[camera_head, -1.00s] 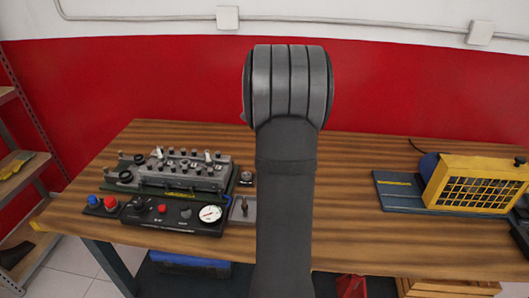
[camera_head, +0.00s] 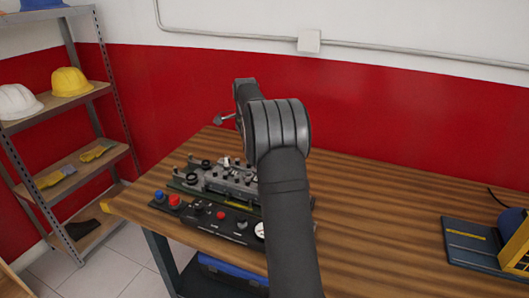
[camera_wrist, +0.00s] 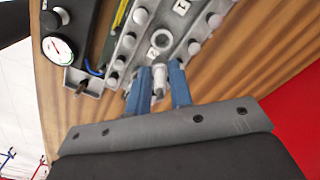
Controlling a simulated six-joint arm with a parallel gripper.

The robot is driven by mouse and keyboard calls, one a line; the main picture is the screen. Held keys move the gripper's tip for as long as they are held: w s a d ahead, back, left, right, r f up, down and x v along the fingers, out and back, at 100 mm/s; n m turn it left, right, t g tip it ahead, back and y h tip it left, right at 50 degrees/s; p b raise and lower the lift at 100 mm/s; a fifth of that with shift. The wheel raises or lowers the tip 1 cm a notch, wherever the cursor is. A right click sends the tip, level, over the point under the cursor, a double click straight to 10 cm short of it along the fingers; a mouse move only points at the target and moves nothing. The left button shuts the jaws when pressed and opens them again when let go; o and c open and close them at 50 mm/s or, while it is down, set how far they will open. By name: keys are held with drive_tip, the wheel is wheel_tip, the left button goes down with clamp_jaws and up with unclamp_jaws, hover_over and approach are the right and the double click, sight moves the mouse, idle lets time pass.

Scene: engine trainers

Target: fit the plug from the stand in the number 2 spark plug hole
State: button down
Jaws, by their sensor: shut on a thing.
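The grey engine head (camera_head: 225,180) lies on the wooden bench, partly hidden by my arm in the head view. In the wrist view its top face (camera_wrist: 174,22) shows a label 1, a label 2, several metal fittings and a round open hole (camera_wrist: 162,38) beside the 2. My gripper (camera_wrist: 159,80) has two blue fingers, shut on a pale metal plug (camera_wrist: 158,76). The plug appears near the hole in the picture and apart from it; its height above the head is hard to judge. A small grey tray (camera_wrist: 92,84) with a dark piece lies beside the head.
A black control panel (camera_head: 203,215) with knobs and a gauge (camera_wrist: 58,48) stands in front of the head. A shelf with helmets (camera_head: 70,82) is at the left. The right part of the bench (camera_head: 380,230) is mostly clear.

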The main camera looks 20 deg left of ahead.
drive_tip(key=shift+w+a+f, duration=0.1)
drive_tip(key=shift+a+f, duration=0.1)
drive_tip(key=shift+f, duration=2.6)
drive_tip(key=shift+f, duration=0.9)
idle(0.6)
drive_tip(key=c, duration=0.8)
unclamp_jaws()
drive_tip(key=shift+r, duration=3.55)
